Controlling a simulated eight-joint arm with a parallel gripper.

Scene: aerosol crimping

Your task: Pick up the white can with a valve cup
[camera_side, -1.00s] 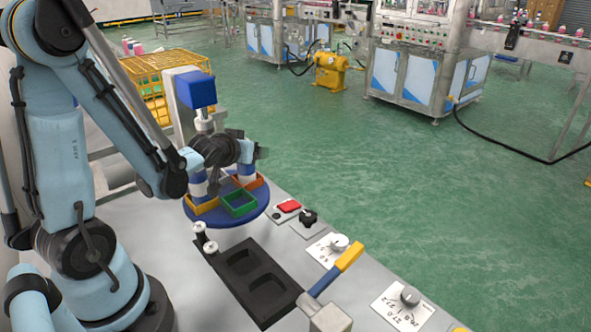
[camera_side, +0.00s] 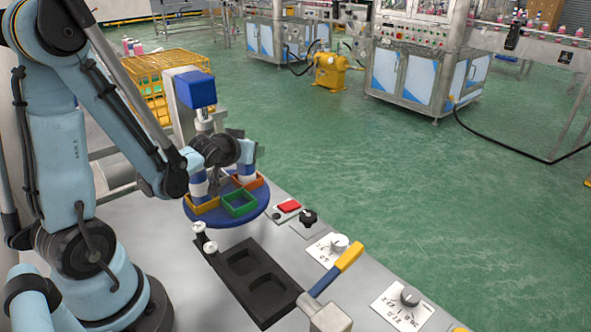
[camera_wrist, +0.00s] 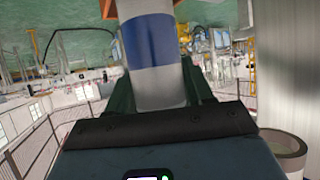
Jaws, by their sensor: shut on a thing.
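My gripper (camera_wrist: 158,92) is shut on a white can with a blue band (camera_wrist: 150,40). In the wrist view the can stands between the dark green fingers, with its far end cut off by the top edge. In the side view my gripper is above the blue round turntable (camera_side: 236,220), largely hidden behind my dark wrist. One white and blue can (camera_side: 199,187) shows at the yellow compartment (camera_side: 204,207), and another (camera_side: 247,166) at the orange compartment. Which of them I hold is hard to tell there. No valve cup can be made out on the held can.
A blue-headed machine column (camera_side: 195,90) stands behind the turntable. An empty green compartment (camera_side: 239,203) is on the turntable. In front lie a black tray with recesses (camera_side: 262,285), small white-topped parts (camera_side: 210,247), knobs and a yellow-handled lever (camera_side: 349,257).

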